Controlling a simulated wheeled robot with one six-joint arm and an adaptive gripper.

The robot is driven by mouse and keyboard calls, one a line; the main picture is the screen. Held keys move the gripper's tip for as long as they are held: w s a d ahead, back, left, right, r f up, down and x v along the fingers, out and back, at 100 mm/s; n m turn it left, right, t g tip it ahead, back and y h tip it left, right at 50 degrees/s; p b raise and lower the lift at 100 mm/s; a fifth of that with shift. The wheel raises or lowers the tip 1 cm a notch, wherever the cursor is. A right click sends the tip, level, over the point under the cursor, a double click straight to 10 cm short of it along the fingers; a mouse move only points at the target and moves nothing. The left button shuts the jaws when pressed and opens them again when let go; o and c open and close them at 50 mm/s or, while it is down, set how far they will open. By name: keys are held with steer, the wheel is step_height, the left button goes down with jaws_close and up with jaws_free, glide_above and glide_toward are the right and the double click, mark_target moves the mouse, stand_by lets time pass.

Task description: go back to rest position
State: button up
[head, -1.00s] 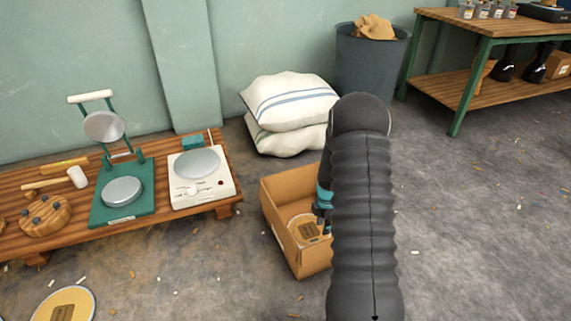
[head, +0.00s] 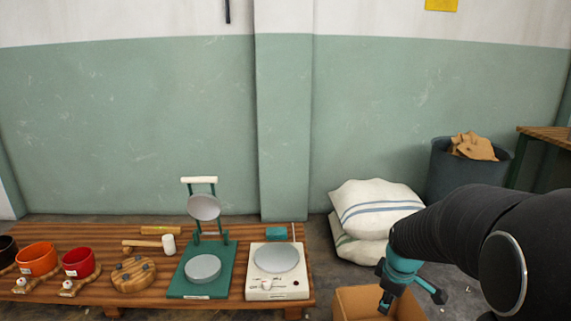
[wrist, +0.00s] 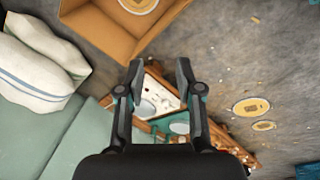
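My gripper (head: 412,292) hangs from my black arm at the right of the head view, in front of and above the cardboard box (head: 345,304). In the wrist view my gripper (wrist: 160,75) has its two fingers spread apart with nothing between them. The cardboard box also shows at the top of the wrist view (wrist: 106,30), with a round tan disc (wrist: 139,3) inside it. The inside of the box is mostly hidden in the head view.
A low wooden bench (head: 150,290) at the left holds a green press (head: 203,270), a white scale (head: 277,272), a mallet (head: 168,244) and coloured pots. White sacks (head: 372,212) and a bin (head: 455,175) stand behind. Tan discs (wrist: 251,107) lie on the floor.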

steer(key=s+a+r+m+t+p, duration=0.1)
steer(key=s+a+r+m, duration=0.3)
steer(key=s+r, duration=0.5)
steer(key=s+a+r+m+t+p, duration=0.2)
steer(key=s+a+r+m+p, duration=0.2)
steer(key=s+r, duration=0.4)
steer(key=s+a+m, duration=0.1)
steer(key=s, duration=0.3)
steer(key=shift+s+r+m, duration=0.3)
steer(key=shift+r+m, duration=0.05)
steer(key=shift+m, duration=0.05)
